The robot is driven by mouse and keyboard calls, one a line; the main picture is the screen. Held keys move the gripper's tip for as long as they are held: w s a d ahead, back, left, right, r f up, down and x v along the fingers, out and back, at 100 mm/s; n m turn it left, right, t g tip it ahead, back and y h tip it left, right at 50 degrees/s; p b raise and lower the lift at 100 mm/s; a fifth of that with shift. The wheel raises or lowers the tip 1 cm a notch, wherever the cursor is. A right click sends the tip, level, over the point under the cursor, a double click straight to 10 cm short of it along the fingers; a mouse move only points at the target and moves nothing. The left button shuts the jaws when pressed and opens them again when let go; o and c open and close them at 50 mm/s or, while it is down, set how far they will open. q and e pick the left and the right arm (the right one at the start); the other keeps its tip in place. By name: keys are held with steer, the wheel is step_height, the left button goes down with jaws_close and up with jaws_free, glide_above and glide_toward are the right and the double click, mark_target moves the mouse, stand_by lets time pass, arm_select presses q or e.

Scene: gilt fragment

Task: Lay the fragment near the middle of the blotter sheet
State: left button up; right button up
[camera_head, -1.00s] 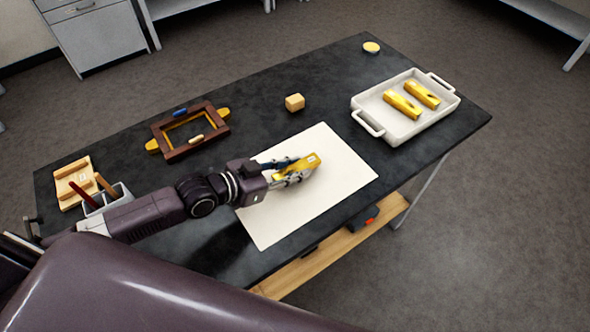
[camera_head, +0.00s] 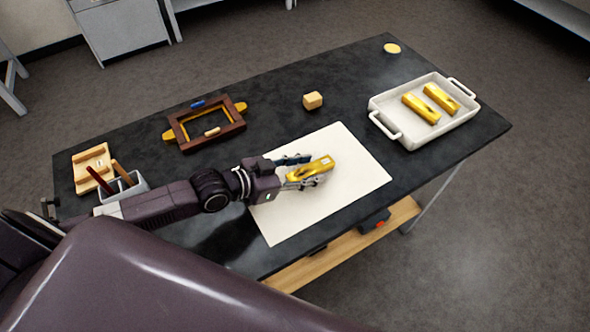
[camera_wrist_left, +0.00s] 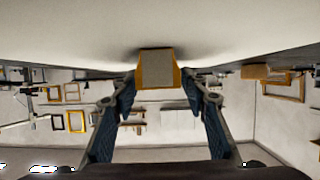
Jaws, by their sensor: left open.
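The gilt fragment (camera_head: 322,164) is a gold-yellow bar lying at about the middle of the cream blotter sheet (camera_head: 290,221). My left gripper (camera_head: 309,171) is open, low over the sheet, with one finger on each side of the fragment's near part. In the left wrist view, the fragment (camera_wrist_left: 158,72) shows its pale end face against the white sheet (camera_wrist_left: 70,35). The two blue-padded fingers of the left gripper (camera_wrist_left: 161,96) stand apart there, with visible gaps beside the fragment. My right gripper is not in view.
A white tray (camera_head: 402,134) with two similar gold pieces stands right of the sheet. A wooden block (camera_head: 312,100), a dark frame (camera_head: 187,140), a pen holder (camera_head: 135,190) and a yellow disc (camera_head: 392,48) are also on the black table (camera_head: 270,95).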

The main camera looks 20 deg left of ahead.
arm_select(q)
steer(key=v, duration=0.9)
steer(key=shift+s, duration=0.15)
steer(key=shift+v, duration=1.25)
steer(key=shift+r+p, duration=0.2)
steer(key=shift+p, duration=0.1)
